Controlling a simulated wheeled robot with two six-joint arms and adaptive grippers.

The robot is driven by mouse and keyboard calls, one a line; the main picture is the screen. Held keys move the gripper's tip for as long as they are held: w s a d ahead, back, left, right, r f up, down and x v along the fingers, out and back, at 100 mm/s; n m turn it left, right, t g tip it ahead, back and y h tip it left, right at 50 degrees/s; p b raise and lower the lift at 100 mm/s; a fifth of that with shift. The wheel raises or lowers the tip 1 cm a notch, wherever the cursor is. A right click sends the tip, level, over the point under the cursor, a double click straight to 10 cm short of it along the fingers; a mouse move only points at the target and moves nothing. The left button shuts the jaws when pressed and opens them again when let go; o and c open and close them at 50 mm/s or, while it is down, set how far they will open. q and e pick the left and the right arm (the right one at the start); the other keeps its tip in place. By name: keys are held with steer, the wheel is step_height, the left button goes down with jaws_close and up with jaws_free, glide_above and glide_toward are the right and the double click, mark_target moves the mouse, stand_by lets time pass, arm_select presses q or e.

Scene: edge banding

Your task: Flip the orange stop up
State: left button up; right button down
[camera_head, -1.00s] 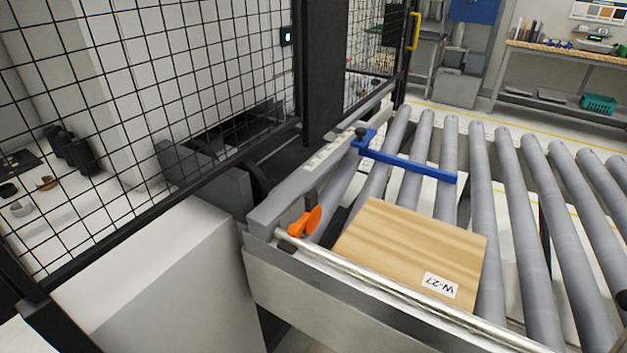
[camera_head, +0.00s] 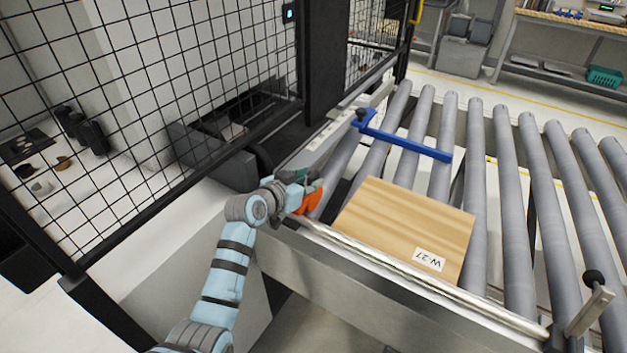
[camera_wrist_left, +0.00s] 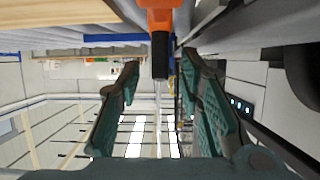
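The orange stop (camera_head: 308,201) sits at the near left corner of the roller conveyor, partly hidden behind my left gripper. My left gripper (camera_head: 297,183) is right beside it, at the end of the arm coming in from the lower left. In the left wrist view, the gripper (camera_wrist_left: 160,95) is open, with a green-padded finger on each side. The orange stop (camera_wrist_left: 160,18) with its dark end (camera_wrist_left: 161,55) shows at the top, between the fingers' lines; I cannot tell whether they touch it. My right gripper is not in view.
A wooden panel (camera_head: 400,225) labelled W-27 lies on the rollers (camera_head: 505,200) just right of the stop. A blue bar (camera_head: 405,143) crosses the rollers behind it. A metal rail (camera_head: 390,270) runs along the front. A black mesh fence (camera_head: 150,100) stands at left.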

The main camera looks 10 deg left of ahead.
arm_select(q)
steer(key=shift+b+x, duration=0.3)
steer(key=shift+x, duration=1.3)
steer(key=shift+a, duration=0.1)
steer(key=shift+c, duration=0.2)
jaws_close()
